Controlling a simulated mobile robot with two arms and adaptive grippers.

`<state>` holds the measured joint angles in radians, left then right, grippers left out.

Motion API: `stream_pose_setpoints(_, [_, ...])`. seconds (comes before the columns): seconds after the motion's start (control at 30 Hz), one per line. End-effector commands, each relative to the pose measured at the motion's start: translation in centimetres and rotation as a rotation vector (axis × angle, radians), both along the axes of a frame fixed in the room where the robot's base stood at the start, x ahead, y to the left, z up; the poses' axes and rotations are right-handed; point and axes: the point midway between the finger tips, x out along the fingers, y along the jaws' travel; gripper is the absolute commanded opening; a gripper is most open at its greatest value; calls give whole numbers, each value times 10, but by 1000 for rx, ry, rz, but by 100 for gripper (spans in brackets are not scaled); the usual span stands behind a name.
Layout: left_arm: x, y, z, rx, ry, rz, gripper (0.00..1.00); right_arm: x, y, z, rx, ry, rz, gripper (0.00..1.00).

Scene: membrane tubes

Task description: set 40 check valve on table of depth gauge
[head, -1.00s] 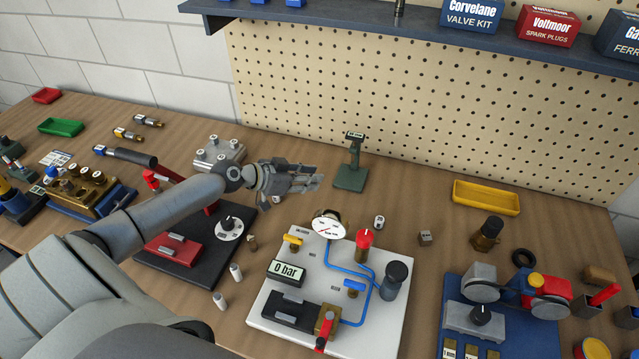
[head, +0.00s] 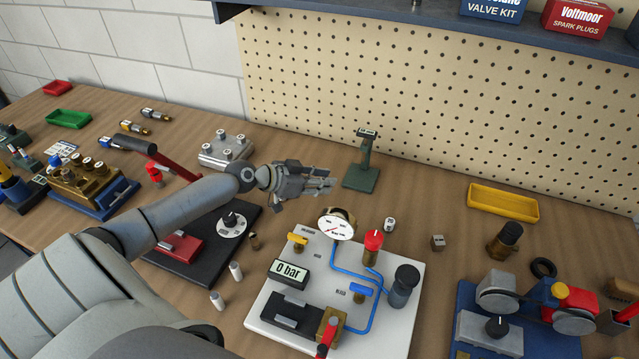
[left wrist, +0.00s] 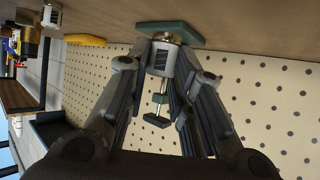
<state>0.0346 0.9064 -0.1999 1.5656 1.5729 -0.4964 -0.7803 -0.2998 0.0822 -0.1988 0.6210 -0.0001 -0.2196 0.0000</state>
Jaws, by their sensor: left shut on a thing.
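The depth gauge (head: 362,165) is a green stand with a thin post and a small display on top, near the pegboard. My left gripper (head: 328,183) is just left of its green base in the head view. In the left wrist view the gripper is shut on a small silver cylinder with a dark label and a brassy end, seemingly the check valve (left wrist: 161,60). The gauge's green base (left wrist: 190,32) shows beyond it. The valve is hard to make out in the head view, and its number is unreadable. My right gripper is not in view.
A white pressure panel (head: 398,335) with a dial and blue pipes stands in front of the gripper. A yellow tray (head: 503,203) lies near the pegboard (head: 450,120).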

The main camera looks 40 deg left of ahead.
Motion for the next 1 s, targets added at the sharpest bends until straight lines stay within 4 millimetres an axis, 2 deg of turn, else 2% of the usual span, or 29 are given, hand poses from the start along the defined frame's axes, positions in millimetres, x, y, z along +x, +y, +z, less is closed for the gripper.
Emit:
stream_pose_setpoints(0.6, [46,-14,-21,-2,-1,0,6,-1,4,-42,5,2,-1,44])
stream_pose_setpoints(1.0, [76,-23,-22,-2,-2,0,6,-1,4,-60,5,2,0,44])
